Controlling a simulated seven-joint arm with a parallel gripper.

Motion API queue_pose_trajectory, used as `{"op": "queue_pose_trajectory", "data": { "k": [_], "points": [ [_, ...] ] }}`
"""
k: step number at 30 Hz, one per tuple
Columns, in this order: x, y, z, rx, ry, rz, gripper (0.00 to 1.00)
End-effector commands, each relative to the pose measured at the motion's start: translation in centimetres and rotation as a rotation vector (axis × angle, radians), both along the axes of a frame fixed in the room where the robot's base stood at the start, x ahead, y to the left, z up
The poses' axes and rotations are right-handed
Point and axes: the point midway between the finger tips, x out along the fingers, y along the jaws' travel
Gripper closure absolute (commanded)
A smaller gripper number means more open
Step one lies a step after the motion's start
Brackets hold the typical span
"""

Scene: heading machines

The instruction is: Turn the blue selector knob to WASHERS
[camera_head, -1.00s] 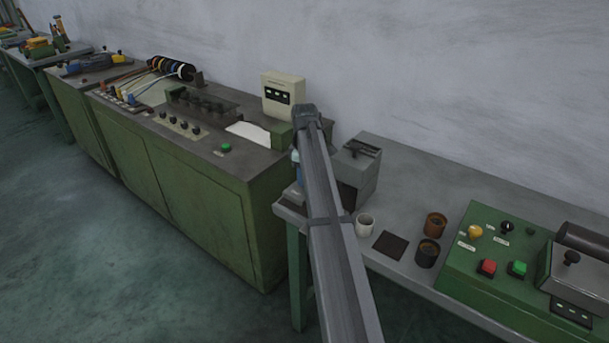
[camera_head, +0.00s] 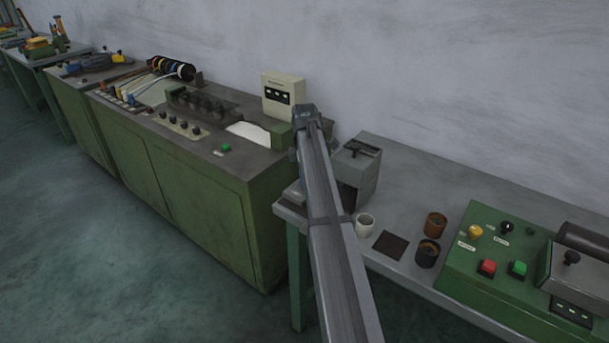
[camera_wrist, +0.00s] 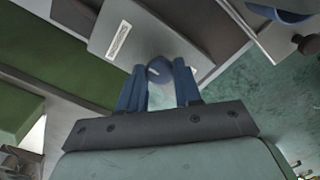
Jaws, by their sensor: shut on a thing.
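The blue selector knob (camera_wrist: 160,69) shows in the wrist view on a grey panel (camera_wrist: 145,35). My gripper (camera_wrist: 159,72) has blue fingers, one on each side of the knob, and is shut on it. A pale mark shows on the knob's face. A white label strip (camera_wrist: 118,40) is on the panel to the upper left of the knob; its lettering is too small to read. In the head view my arm hides the knob and most of the gripper, beside a grey box (camera_head: 357,172) on the bench.
A green cabinet (camera_head: 190,200) stands to the left. The wall is close behind.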

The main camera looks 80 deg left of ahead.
Motion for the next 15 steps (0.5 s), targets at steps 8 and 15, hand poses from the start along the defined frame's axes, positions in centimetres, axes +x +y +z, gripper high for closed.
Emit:
{"op": "queue_pose_trajectory", "data": {
  "k": [8,15],
  "points": [
    [-0.01,0.01,0.01,0.000,0.000,0.001,0.97],
    [0.00,0.01,0.01,0.000,0.000,0.000,0.45]
  ]
}}
